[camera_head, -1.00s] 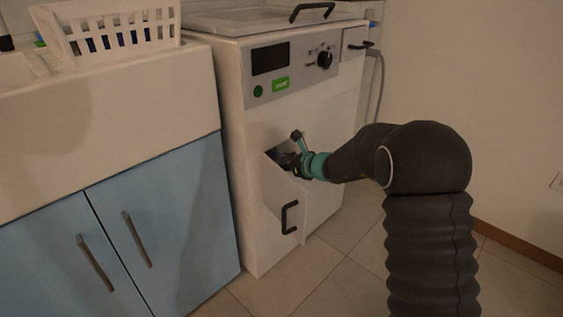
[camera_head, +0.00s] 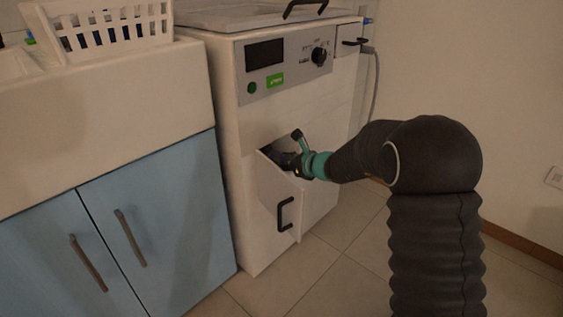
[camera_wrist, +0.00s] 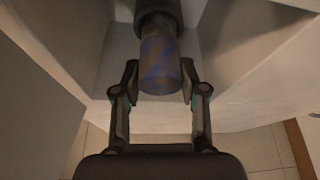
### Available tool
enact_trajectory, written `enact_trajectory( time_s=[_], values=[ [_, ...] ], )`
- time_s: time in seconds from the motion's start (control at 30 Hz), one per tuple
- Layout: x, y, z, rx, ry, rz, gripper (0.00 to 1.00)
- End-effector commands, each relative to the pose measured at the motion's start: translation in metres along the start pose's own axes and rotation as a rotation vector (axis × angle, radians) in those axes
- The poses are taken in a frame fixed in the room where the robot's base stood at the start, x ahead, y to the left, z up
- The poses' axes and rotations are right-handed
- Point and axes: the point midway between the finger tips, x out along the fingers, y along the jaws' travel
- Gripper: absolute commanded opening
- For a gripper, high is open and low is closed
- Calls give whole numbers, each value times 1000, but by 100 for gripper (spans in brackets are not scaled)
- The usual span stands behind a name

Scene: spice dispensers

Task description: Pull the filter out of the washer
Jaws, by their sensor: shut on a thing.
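The white washer (camera_head: 330,110) stands in the middle of the head view. Its front flap (camera_head: 275,200) with a black handle is tilted open, with a dark recess above it. My gripper (camera_head: 290,160) reaches into that recess, where the head view hides its fingertips. In the wrist view, the filter (camera_wrist: 160,62) is a dirty, blue-brown cylinder with a dark round part at its far end. My gripper (camera_wrist: 160,82) is shut on the filter, one finger on each side. I cannot tell whether the filter's far end is still in its socket.
Blue cabinet doors (camera_head: 160,215) with a white counter stand left of the washer. A white basket (camera_head: 105,25) sits on the counter. The open flap and the recess walls lie close around my gripper. Tiled floor (camera_head: 345,240) is free in front of the washer.

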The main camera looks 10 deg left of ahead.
Motion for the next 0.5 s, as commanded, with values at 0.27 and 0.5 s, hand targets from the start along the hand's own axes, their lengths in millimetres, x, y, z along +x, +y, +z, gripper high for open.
enact_trajectory(
  time_s=[0.27, 0.5],
  values=[
    [-5, 0, -3, 0, 0, 0, 0],
    [-10, 0, -4, 0, 0, 0, 0]
  ],
)
